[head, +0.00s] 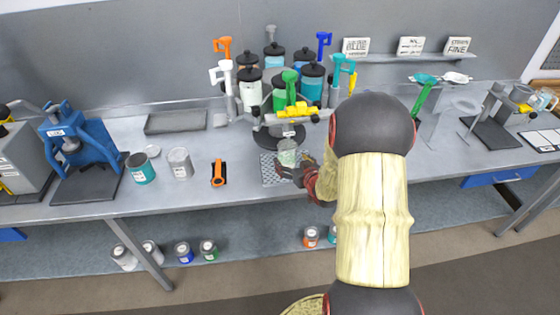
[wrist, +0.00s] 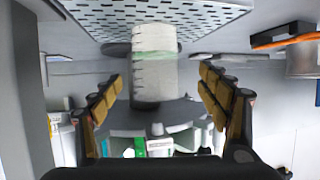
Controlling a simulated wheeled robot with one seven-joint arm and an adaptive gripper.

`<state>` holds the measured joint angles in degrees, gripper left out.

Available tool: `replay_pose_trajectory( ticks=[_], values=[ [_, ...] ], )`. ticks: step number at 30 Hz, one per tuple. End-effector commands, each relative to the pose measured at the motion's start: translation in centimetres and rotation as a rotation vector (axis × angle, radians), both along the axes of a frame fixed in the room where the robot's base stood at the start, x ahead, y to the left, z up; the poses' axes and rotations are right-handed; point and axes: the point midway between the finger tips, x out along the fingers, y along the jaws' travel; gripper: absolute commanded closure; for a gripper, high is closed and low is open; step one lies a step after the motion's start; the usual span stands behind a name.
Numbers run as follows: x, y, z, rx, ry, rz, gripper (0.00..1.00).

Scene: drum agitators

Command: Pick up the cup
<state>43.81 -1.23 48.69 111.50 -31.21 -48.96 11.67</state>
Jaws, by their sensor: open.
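The cup (head: 288,153) is a pale, translucent vessel with a greenish band, on the perforated plate (head: 270,170) at the front of the bench. In the wrist view the cup (wrist: 153,65) shows upside down, with dark marks along one side. It lies between the two padded fingers of my gripper (wrist: 160,82), with a visible gap on each side. In the head view my gripper (head: 300,168) is open, close to the cup at its right. My arm hides part of the bench.
Behind the cup stands a dispenser (head: 285,85) with several lidded canisters and coloured handles. A blue press (head: 80,150) is at far left. Bench space is clear between the tool and plate.

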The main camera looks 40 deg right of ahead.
Motion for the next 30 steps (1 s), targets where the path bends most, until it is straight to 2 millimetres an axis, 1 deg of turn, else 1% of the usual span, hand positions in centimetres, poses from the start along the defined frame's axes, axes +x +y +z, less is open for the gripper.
replay_pose_trajectory(
  ticks=[1, 5, 11, 15, 18, 24, 30],
  values=[
    [0.5, -0.1, -0.3, 0.000, 0.001, 0.001, 0.24],
    [1.6, -0.6, -0.8, 0.000, 0.002, 0.001, 0.24],
    [4.0, -2.0, -1.6, 0.000, 0.002, 0.001, 0.24],
    [5.2, -2.4, -2.2, 0.001, 0.003, 0.000, 0.24],
    [5.6, -2.5, -2.2, -0.001, 0.001, 0.000, 0.24],
    [5.6, -2.5, -2.1, -0.001, 0.001, 0.000, 0.25],
    [5.6, -2.5, -2.1, 0.000, 0.002, 0.000, 0.36]
  ],
)
